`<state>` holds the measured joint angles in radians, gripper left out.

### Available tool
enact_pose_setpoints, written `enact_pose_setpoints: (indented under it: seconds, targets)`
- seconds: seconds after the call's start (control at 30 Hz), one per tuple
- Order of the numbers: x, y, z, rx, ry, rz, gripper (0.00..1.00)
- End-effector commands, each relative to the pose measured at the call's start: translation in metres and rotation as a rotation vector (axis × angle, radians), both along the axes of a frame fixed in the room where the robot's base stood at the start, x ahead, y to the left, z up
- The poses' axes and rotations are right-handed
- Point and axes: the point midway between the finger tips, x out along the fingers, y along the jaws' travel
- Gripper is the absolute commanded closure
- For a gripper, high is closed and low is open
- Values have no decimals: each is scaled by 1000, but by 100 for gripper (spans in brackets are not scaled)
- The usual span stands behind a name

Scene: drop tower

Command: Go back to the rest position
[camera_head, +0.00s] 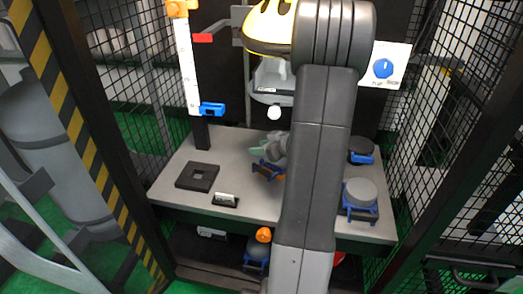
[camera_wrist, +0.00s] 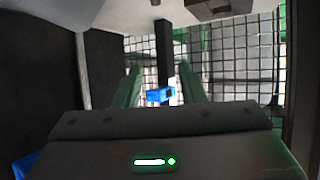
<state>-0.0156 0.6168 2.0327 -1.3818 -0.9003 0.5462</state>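My gripper (camera_head: 262,155) is low over the middle of the grey table (camera_head: 245,197), partly behind my own arm. In the wrist view its two green fingers (camera_wrist: 160,88) stand apart with nothing held between them. The blue clamp (camera_wrist: 160,95) shows in the gap, beyond the fingers. In the head view this blue clamp (camera_head: 211,109) sits low on the upright white scale (camera_head: 187,65). My arm hides part of the table and the tower.
A yellow helmet (camera_head: 268,22) hangs above a white ball (camera_head: 273,113). A black square block (camera_head: 197,177) lies on the table's left; a grey round weight (camera_head: 360,191) stands right. Mesh cage walls flank both sides.

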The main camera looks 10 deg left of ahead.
Motion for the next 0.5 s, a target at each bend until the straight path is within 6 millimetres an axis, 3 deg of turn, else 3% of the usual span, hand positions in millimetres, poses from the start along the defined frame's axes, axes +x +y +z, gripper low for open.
enact_pose_setpoints:
  seconds: [0.27,0.5]
  targets:
    - [0,0,-2,0,1,0,64]
    - [0,0,-32,1,3,-1,64]
